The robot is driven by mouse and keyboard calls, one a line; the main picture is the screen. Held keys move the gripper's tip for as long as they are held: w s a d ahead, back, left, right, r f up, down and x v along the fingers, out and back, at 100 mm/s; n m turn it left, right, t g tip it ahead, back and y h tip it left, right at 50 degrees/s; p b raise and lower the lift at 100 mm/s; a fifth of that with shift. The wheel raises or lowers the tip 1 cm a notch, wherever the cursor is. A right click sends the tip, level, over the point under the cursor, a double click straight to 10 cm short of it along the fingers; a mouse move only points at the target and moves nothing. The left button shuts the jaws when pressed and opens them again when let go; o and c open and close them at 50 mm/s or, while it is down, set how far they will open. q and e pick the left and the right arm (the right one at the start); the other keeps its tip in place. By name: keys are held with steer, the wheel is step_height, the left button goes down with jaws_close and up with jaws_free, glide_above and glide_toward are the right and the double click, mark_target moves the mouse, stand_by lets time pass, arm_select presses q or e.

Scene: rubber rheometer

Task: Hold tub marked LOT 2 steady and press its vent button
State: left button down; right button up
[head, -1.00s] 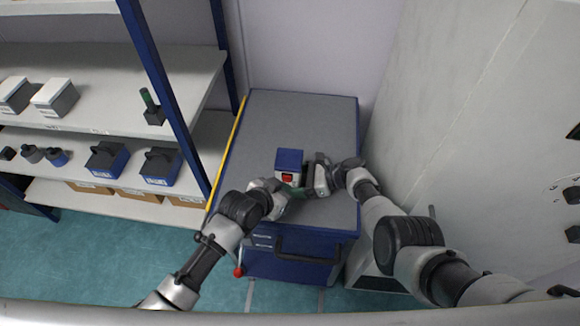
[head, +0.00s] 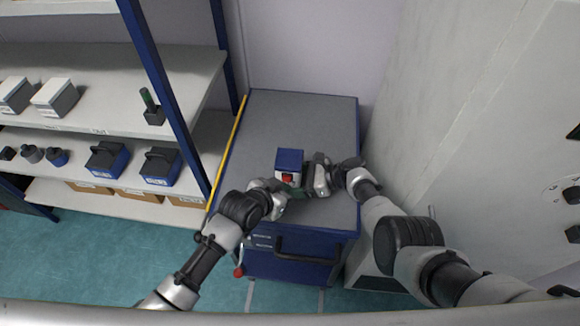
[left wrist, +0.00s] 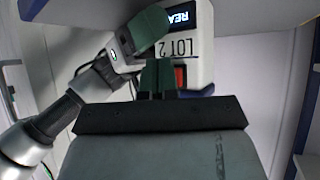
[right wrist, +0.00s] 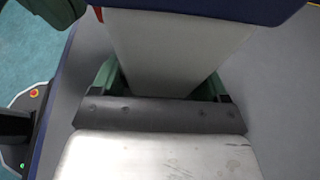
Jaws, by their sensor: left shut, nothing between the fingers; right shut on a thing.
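The tub marked LOT 2 (head: 289,162) stands on the grey cabinet top, white with a blue lid. In the left wrist view its front (left wrist: 203,62) shows the LOT 2 label, a lit display and the red vent button (left wrist: 181,76). My right gripper (right wrist: 168,84) is shut on the tub's body from the right side. My left gripper (left wrist: 162,76) is shut and empty, its green fingertips right at the front of the tub beside the red button. Whether the fingertips touch the button is hard to tell. The red button also shows in the head view (head: 288,177).
The grey cabinet top (head: 305,115) is clear behind the tub. Shelves (head: 100,85) with boxes and blue-black containers stand to the left. A large pale machine (head: 480,110) stands close on the right.

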arm_select(q)
steer(key=shift+w, duration=0.15)
stand_by(0.4)
steer(key=shift+w, duration=0.35)
steer(key=shift+s, duration=0.45)
stand_by(0.3)
steer(key=s, duration=0.6)
steer(key=shift+a, duration=0.4)
